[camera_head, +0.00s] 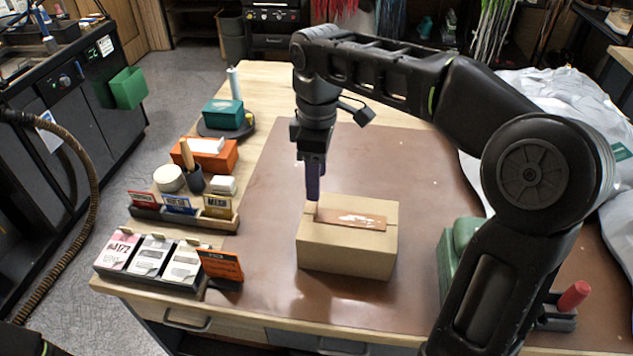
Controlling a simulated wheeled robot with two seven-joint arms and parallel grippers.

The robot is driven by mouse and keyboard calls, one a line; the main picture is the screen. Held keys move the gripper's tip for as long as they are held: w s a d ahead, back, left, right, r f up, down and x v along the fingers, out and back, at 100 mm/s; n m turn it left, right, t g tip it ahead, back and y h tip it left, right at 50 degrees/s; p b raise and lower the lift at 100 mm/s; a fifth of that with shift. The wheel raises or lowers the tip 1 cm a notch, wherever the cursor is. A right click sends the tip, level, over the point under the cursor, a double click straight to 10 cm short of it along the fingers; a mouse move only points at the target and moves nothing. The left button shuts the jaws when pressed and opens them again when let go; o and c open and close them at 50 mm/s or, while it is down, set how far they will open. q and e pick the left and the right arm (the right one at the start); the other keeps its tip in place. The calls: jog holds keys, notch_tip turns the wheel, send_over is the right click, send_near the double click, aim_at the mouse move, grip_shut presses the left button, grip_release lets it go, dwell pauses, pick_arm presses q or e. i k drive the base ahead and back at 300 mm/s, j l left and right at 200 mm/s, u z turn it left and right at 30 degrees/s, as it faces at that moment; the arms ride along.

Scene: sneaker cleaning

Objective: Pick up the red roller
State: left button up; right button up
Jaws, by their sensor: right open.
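The red roller (573,296) shows at the lower right as a short red cylinder standing at a tilt. Its lower end meets a small dark base (556,320), and my right arm passes just to the left of it. My right gripper (313,190) is open and points down at the far left edge of the cardboard box, well away from the roller. I cannot tell whether its fingertips touch the box. My left gripper is not in view.
A closed cardboard box (345,253) stands on the brown mat (262,258). A green object (446,265) is partly hidden behind my right arm. Cartons and small trays line the table's left side. A crumpled white sheet (555,105) lies at the back right.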

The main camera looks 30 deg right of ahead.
aim_at(566, 309)
jog(key=k, duration=1)
